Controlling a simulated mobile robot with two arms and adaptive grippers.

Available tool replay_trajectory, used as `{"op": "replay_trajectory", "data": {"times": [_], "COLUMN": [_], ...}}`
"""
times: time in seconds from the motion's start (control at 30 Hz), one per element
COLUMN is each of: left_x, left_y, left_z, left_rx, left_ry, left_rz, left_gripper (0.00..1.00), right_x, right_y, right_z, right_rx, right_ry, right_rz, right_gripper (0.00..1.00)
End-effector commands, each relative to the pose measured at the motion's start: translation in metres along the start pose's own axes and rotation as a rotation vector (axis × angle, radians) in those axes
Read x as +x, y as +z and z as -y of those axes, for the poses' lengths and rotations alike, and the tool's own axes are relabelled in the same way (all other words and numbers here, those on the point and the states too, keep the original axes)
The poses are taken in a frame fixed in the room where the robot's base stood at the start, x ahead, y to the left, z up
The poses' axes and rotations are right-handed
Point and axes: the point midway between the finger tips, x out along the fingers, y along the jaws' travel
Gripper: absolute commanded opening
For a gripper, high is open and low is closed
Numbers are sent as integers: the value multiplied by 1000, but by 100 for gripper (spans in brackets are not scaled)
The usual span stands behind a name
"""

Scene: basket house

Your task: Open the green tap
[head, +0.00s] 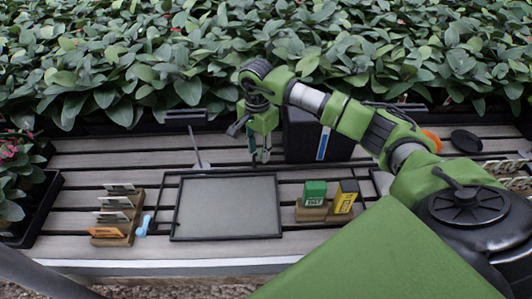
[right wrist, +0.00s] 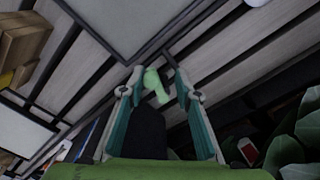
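The green tap (right wrist: 155,86) is a small light-green piece, seen from above in the right wrist view. It lies between and just beyond the fingertips of my right gripper (right wrist: 162,77). The fingers are apart, with gaps beside the tap, so the gripper looks open. In the head view my right gripper (head: 261,156) points down behind the grey tray, left of a dark box. I cannot make out the tap there; the gripper seems to hide it. My left gripper is not in view.
A framed grey tray (head: 228,206) lies on the slatted bench. A wooden rack with cards (head: 113,214) and a light-blue piece (head: 143,226) are at left. Green (head: 315,192) and yellow (head: 346,197) boxes stand right. The dark box (head: 303,138) is close to the gripper. Plants fill the back.

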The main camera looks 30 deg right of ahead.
Motion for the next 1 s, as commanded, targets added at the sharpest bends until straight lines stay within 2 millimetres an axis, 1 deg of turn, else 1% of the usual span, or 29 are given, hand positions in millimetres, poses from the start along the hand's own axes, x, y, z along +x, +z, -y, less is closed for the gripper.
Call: {"op": "replay_trajectory", "data": {"times": [0.03, 0.9, 1.0], "left_x": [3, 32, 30], "left_y": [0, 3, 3], "left_z": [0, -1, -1], "left_rx": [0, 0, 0], "left_ry": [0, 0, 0], "left_rz": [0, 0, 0], "left_gripper": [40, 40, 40], "right_x": [0, 2, 0], "right_y": [0, 0, 0], "right_z": [4, 47, 46], "right_rx": [1, 0, 0], "right_ry": [-4, -1, 0], "right_rz": [-2, 0, -1], "right_gripper": [29, 29, 29]}}
